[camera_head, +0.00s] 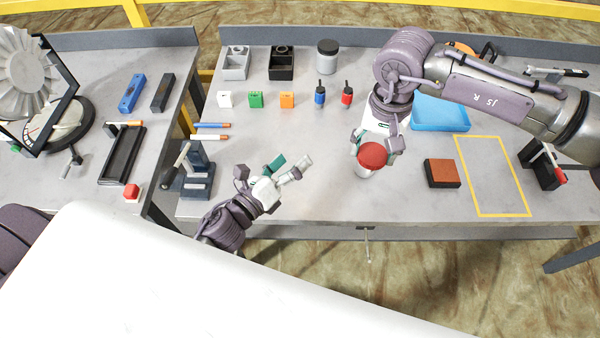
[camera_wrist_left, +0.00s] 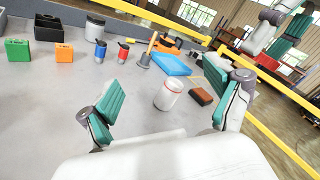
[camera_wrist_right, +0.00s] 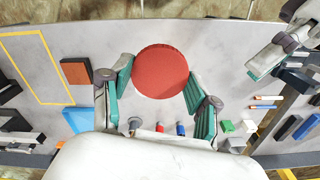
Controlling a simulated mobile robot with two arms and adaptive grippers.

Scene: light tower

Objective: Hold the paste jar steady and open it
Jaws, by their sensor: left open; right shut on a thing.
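The paste jar (camera_head: 366,172) is white and stands upright on the bench. In the left wrist view the jar (camera_wrist_left: 168,96) has a thin red line near its top and no red lid on it. My right gripper (camera_head: 376,148) is shut on the red lid (camera_head: 372,155), holding it above the jar.
A red-brown block (camera_head: 442,173) lies right of the jar, near a yellow outlined rectangle (camera_head: 497,175). A blue tray (camera_head: 440,113) and small red (camera_head: 347,96) and blue (camera_head: 320,97) bottles stand behind. The bench between my left gripper and the jar is clear.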

